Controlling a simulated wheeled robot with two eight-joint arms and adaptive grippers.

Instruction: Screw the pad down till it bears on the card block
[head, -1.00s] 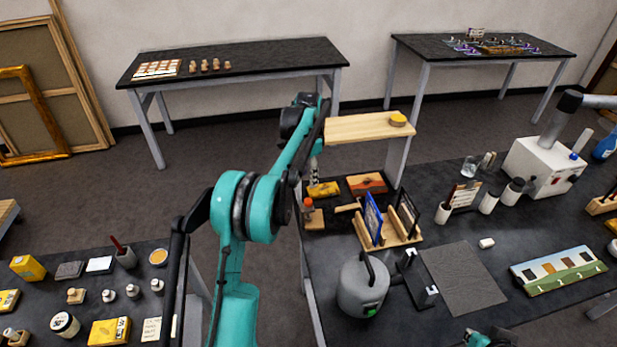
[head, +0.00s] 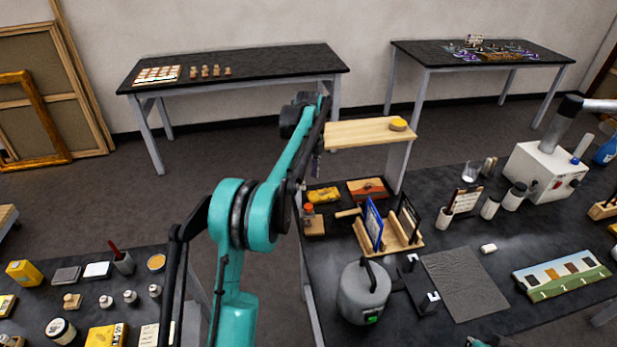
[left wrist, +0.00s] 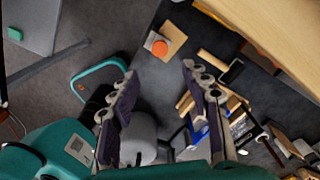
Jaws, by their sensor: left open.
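An orange-topped piece (head: 308,209) stands on a small wooden block (head: 314,226) at the left edge of the dark bench. In the left wrist view the round orange top (left wrist: 162,48) shows from above, over a tan block (left wrist: 176,42). I cannot tell for sure whether these are the pad and the card block; no screw thread is clear. My left gripper (left wrist: 159,70) is open and empty, its two fingers spread with the orange top lying beyond and between their tips. My right gripper is not clearly seen.
A wooden rack (head: 402,243) with upright frames and a grey canister (head: 363,292) stand close by. A wooden shelf (head: 362,132) with a yellow round item (head: 398,124) rises behind. A yellow packet (head: 324,195) lies near the orange piece. A dark grey mat (head: 462,285) is bare.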

